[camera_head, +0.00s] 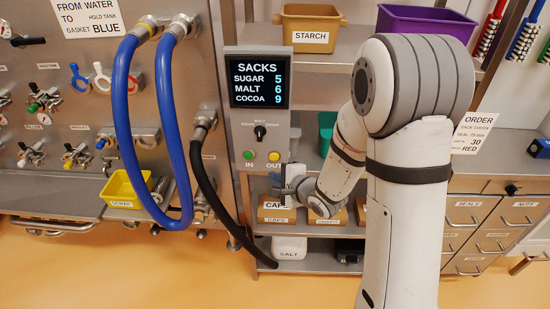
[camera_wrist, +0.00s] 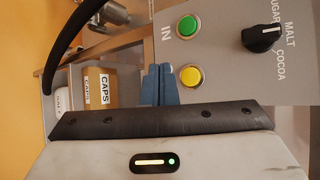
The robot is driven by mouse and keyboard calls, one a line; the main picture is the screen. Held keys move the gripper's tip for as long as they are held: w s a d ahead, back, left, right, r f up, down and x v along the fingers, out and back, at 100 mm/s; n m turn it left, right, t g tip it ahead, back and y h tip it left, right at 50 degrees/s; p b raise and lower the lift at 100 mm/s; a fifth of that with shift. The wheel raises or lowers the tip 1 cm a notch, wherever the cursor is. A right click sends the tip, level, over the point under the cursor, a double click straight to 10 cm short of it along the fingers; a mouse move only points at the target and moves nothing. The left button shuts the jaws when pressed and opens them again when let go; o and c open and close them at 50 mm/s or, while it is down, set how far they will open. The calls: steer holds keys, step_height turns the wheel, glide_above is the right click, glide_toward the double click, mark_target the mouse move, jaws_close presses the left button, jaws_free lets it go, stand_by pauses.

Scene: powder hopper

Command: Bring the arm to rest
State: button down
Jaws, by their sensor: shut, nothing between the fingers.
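My arm reaches in from the right in the head view, bent at the elbow. My gripper (camera_head: 283,182) is in front of the shelf, just below the control panel (camera_head: 246,112). In the wrist view my gripper's blue fingers (camera_wrist: 159,83) are together and empty, close to the panel's lower edge. The panel has a green IN button (camera_wrist: 187,26), a yellow OUT button (camera_wrist: 190,75) and a black selector knob (camera_wrist: 264,38) that appears to point at MALT. Its display (camera_head: 259,81) reads sugar 5, malt 6, cocoa 9. My forearm and wrist hide part of the shelves.
A starch bin (camera_head: 311,27) and purple bin (camera_head: 424,20) are above. Drawers (camera_head: 467,213) are at right.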

stand_by(0.5)
steer(key=s+d+r+n+g+h, duration=0.1)
steer(key=s+d+r+n+h, duration=0.25)
steer(key=d, duration=0.35)
steer(key=s+d+r+n+g+h, duration=0.1)
steer(key=s+d+r+n+h, duration=0.1)
steer(key=d+r+n+h, duration=0.25)
steer(key=s+d+r+n+g, duration=0.2)
steer(key=s+n, duration=0.1)
steer(key=s, duration=0.6)
steer(key=s+d+r+n+g, duration=0.2)
steer(key=s+r+n+g, duration=0.1)
steer(key=s, duration=0.6)
steer(key=shift+s+r, duration=0.2)
steer(key=shift+s, duration=0.2)
steer(key=shift+d, duration=0.15)
